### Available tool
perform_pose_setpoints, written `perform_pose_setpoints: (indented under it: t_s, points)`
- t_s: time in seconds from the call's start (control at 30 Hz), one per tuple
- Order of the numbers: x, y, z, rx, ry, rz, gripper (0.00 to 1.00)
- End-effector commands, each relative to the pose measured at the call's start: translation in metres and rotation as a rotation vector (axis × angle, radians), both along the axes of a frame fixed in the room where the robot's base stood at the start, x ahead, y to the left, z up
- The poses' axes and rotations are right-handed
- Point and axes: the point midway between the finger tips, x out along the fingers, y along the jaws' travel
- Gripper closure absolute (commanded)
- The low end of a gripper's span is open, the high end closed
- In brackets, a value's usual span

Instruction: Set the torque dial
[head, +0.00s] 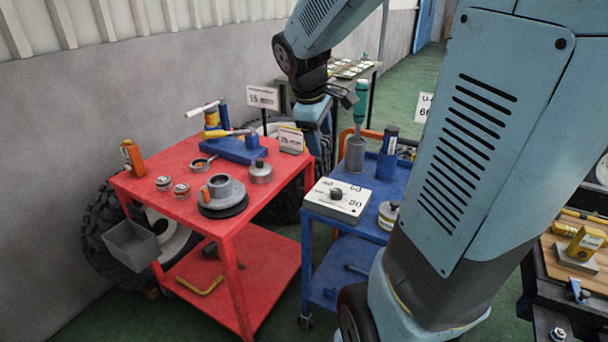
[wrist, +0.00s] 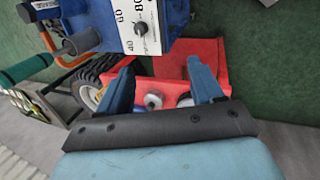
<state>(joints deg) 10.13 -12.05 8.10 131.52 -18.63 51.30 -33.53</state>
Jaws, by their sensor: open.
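The torque dial is a pale plate (head: 319,206) on a box on the blue cart, with a dark round knob (head: 336,194) and the numbers 40, 60 and 80. Where the knob points is too small to tell. In the wrist view the dial plate (wrist: 146,11) and its knob (wrist: 139,28) show at the top, beyond my fingertips. My gripper (wrist: 160,63) is open, with nothing held between its blue fingers. It is apart from the knob. In the head view my wrist hangs above and behind the dial, between the red and blue carts.
The blue cart (head: 312,232) also carries a green-handled tool (head: 361,102) standing in a grey holder (head: 355,154), and a dark-capped blue item (head: 387,160). The red cart (head: 190,209) at left holds several parts and a small sign (head: 291,140). My arm hides part of the right side.

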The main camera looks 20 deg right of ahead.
Motion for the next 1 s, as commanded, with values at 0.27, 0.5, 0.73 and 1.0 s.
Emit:
perform_pose_setpoints:
  t_s: [0.27,0.5,0.73,1.0]
  points:
    - [0.058,-0.031,-0.052,-0.094,0.213,0.278,0.34]
    - [0.096,-0.054,-0.100,-0.128,0.367,0.506,0.34]
    - [0.113,-0.065,-0.126,-0.137,0.437,0.621,0.34]
    - [0.114,-0.073,-0.146,-0.137,0.449,0.637,0.34]
